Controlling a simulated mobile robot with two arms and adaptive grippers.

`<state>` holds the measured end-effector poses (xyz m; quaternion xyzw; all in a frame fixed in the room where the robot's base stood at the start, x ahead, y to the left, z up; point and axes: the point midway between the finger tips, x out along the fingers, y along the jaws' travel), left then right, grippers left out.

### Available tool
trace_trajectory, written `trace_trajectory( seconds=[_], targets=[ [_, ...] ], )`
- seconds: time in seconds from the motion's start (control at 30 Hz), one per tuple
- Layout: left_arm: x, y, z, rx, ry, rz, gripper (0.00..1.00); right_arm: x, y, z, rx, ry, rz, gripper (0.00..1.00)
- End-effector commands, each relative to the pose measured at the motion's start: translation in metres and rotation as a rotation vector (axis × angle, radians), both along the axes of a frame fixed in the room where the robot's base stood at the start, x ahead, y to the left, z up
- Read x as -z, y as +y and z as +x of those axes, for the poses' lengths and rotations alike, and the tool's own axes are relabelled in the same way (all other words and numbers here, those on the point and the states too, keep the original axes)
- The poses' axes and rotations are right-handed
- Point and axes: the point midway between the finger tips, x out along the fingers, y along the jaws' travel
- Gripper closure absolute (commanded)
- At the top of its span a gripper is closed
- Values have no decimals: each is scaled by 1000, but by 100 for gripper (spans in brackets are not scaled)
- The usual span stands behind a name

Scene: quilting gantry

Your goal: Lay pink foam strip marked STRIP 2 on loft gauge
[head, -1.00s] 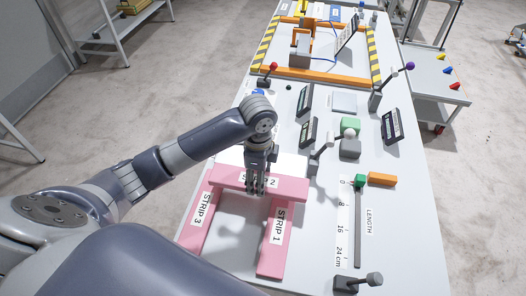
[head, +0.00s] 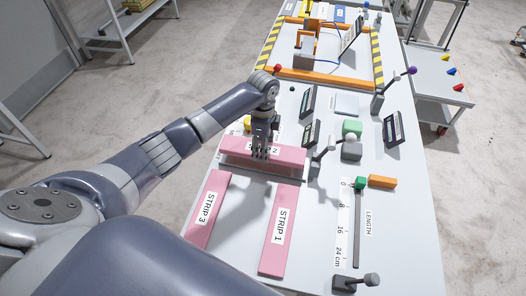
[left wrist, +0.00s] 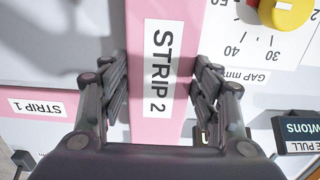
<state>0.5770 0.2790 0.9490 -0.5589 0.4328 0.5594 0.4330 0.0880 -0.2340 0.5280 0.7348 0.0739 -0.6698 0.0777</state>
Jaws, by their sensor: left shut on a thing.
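The pink foam strip STRIP 2 (head: 236,148) is held crosswise by my left gripper (head: 260,152), apparently a little above the table. In the left wrist view the fingers (left wrist: 160,105) are on both sides of STRIP 2 (left wrist: 165,20), around its label. STRIP 3 (head: 201,228) and STRIP 1 (head: 279,245) lie on the table nearer to me. A white panel with a "GAP mm" scale (left wrist: 250,55) and a yellow knob (left wrist: 287,12) is beside STRIP 2; I cannot tell whether it is the loft gauge. My right gripper is not in view.
Small dark display panels (head: 311,134) and a green block (head: 352,127) stand right of STRIP 2. A length scale (head: 345,225) and an orange block (head: 382,182) are at the right. An orange frame (head: 315,76) lies farther back.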

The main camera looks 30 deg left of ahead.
Motion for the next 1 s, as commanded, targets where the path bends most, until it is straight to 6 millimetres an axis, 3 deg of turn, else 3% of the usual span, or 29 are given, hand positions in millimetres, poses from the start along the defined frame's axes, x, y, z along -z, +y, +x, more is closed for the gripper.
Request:
trace_trajectory(
  seconds=[0.23,0.67,0.7,0.77,1.0],
  targets=[
    [31,0,-1,0,1,1,57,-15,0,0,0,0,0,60],
    [39,-1,-1,1,0,1,57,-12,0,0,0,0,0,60],
    [38,-1,-1,1,0,0,36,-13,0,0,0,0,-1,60],
    [38,-1,-1,1,0,1,22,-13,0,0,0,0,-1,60],
    [38,0,-1,1,0,1,22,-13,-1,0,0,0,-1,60]
  ],
)
